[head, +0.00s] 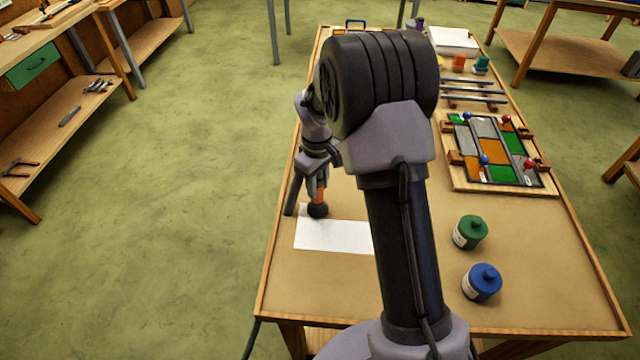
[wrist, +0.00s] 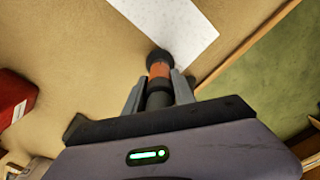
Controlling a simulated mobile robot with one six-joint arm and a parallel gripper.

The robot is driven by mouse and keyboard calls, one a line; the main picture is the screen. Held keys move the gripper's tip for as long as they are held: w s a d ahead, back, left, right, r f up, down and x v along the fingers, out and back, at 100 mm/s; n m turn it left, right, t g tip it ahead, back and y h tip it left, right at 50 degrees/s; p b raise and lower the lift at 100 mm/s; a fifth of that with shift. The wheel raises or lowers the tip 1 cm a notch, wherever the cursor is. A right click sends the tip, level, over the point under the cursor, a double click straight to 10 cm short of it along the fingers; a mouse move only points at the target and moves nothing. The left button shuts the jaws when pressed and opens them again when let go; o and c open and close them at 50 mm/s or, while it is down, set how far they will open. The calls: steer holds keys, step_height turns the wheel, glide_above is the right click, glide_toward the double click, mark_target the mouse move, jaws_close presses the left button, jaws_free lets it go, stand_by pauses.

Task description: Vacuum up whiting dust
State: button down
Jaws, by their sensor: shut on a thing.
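My gripper (head: 314,186) is shut on an orange-and-black tool with a round black end (head: 318,210), pointing down over the table's left side. In the wrist view, the tool (wrist: 159,71) sits between the two grey fingers of my gripper (wrist: 158,92). A white sheet (head: 332,238) lies flat on the table; the tool's end is at its upper left edge. I cannot tell whether they touch. The sheet also shows in the wrist view (wrist: 178,28). My arm hides the sheet's right part in the head view. I cannot make out dust clearly.
The leaded panel (head: 496,150) with coloured glass lies on a board at the right. A green jar (head: 470,232) and a blue jar (head: 482,283) stand nearer. A red object (wrist: 14,98) shows at the wrist view's left. The table's left edge is close to the tool.

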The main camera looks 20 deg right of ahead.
steer(key=shift+w+a, duration=0.3)
steer(key=shift+a, duration=0.35)
steer(key=shift+w+a, duration=0.45)
steer(key=shift+a, duration=0.4)
step_height(320, 180, up, 6)
steer(key=p, duration=0.5)
